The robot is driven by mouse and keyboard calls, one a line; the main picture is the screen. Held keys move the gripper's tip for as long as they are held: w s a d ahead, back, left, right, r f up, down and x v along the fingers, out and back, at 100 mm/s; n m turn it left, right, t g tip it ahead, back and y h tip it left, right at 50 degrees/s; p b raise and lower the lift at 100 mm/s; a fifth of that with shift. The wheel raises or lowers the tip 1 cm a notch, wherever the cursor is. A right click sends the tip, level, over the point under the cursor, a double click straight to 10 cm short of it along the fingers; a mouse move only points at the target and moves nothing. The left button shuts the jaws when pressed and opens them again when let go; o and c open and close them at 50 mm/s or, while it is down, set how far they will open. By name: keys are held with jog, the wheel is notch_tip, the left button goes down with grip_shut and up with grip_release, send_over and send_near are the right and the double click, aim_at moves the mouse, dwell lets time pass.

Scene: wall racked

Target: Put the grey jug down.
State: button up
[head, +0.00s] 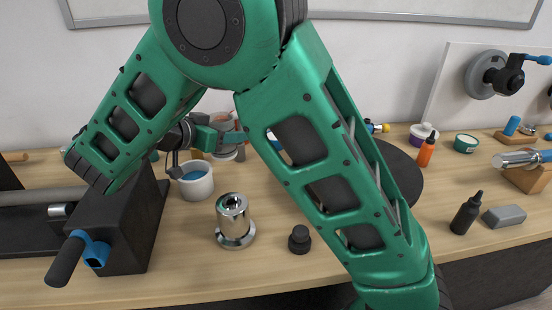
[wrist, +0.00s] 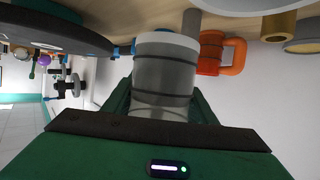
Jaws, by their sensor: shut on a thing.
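The grey jug (wrist: 165,78), a grey banded cylinder with a pale rim-like end, is between the green fingers of my gripper (wrist: 162,98) in the wrist view. My gripper is shut on it. The wrist view is turned over, with the wooden top along its upper edge. Whether the jug touches the wood cannot be told. In the head view my gripper (head: 222,135) is past my arm, over the back of the workbench, and the jug is mostly hidden there.
On the workbench (head: 285,270) stand a white pot with blue contents (head: 196,182), a shiny metal cylinder (head: 234,218) and a black knob (head: 299,239). A black vise-like block (head: 125,235) is at left. An orange handled thing (wrist: 236,57) is beside the jug. Bare wood shows at front centre.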

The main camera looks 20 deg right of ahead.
jog(key=d+f, duration=0.2)
jog(key=d, duration=0.1)
jog(key=s+d+f, duration=0.1)
jog(key=d, duration=0.2)
jog(key=d+f, duration=0.2)
jog(key=d, duration=0.1)
jog(key=shift+s+f, duration=0.3)
jog(key=shift+s, duration=0.1)
jog(key=shift+f, duration=1.95)
jog(key=shift+a, duration=0.1)
jog(key=o, duration=1.2)
jog(key=v, duration=1)
jog(key=shift+s+a+r, duration=0.15)
jog(key=shift+a, duration=0.2)
jog(key=shift+s+a+r, duration=0.25)
jog(key=shift+s+a, duration=0.05)
jog(key=shift+a, duration=0.15)
